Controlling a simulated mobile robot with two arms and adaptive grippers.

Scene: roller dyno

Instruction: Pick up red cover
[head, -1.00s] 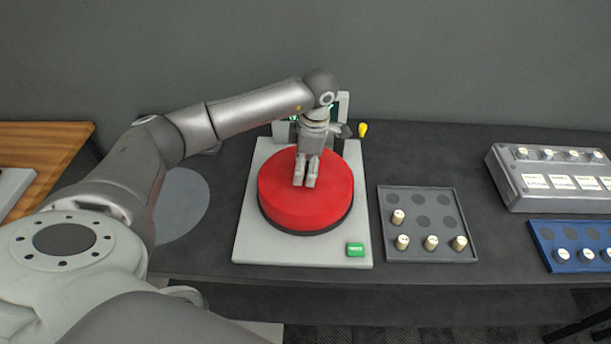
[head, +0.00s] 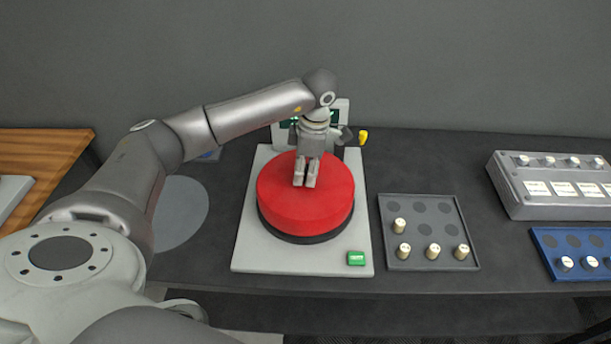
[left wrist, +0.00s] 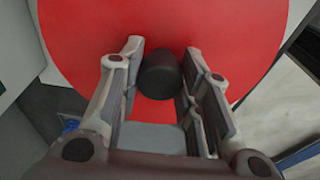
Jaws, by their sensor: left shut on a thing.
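The round red cover (head: 285,205) sits over a black round base (head: 300,236) on a light grey plate (head: 250,250). More of the black base shows below the cover's near edge, so the cover looks slightly raised. My left gripper (head: 306,184) points down at the middle of the cover, shut on its knob. In the left wrist view, the dark knob (left wrist: 160,74) is between the fingers, with the red cover (left wrist: 80,35) around it. My right gripper is not in view.
A green button (head: 356,258) is on the plate's front right corner. A yellow knob (head: 363,137) stands behind. Right are a grey tray with several cylinders (head: 455,220), a grey box (head: 520,200) and a blue tray (head: 548,262). A grey disc (head: 183,212) lies left.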

